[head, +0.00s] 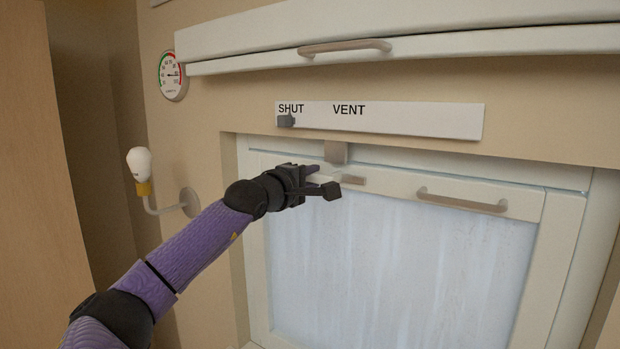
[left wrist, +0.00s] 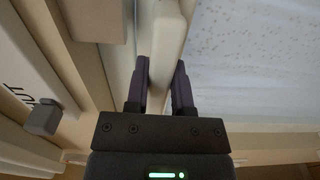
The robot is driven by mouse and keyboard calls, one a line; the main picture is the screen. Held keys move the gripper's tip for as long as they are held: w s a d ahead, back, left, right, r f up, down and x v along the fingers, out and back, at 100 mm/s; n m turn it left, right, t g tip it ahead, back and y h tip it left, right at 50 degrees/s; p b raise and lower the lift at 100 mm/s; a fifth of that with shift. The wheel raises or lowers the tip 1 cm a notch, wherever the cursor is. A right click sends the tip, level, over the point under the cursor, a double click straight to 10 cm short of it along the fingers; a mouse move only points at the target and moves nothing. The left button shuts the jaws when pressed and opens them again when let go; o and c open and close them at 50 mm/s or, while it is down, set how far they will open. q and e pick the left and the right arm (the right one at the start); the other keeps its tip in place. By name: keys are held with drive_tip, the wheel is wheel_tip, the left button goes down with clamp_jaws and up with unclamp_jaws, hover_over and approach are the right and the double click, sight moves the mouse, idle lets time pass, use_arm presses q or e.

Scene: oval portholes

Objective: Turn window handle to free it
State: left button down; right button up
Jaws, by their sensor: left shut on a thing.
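The window handle, a pale horizontal lever with a grey-beige end (head: 350,180), lies along the top rail of the frosted window (head: 390,270), just under a grey-beige block (head: 335,153). My left gripper (head: 316,177) has reached it from the left and is shut on it. In the left wrist view, the two purple fingers (left wrist: 160,85) stand on either side of a cream bar (left wrist: 166,35), which runs up and away between them. The handle's near end is hidden by my gripper. My right gripper is in neither view.
A white strip marked SHUT and VENT (head: 420,120) is above the window, with a grey slider (head: 286,120) below SHUT. A metal pull bar (head: 460,200) is on the rail to the right. A lamp (head: 140,165) and a dial (head: 172,75) are on the left.

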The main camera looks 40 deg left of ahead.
use_arm(q)
drive_tip(key=shift+c, duration=2.4)
unclamp_jaws()
drive_tip(key=shift+s+f+b, duration=0.1)
drive_tip(key=shift+s+b, duration=0.1)
drive_tip(key=shift+b, duration=0.1)
drive_tip(key=s+d+b, duration=0.1)
drive_tip(key=s+b, duration=0.6)
drive_tip(key=s, duration=0.2)
drive_tip(key=shift+s+b, duration=0.25)
drive_tip(key=shift+b, duration=0.05)
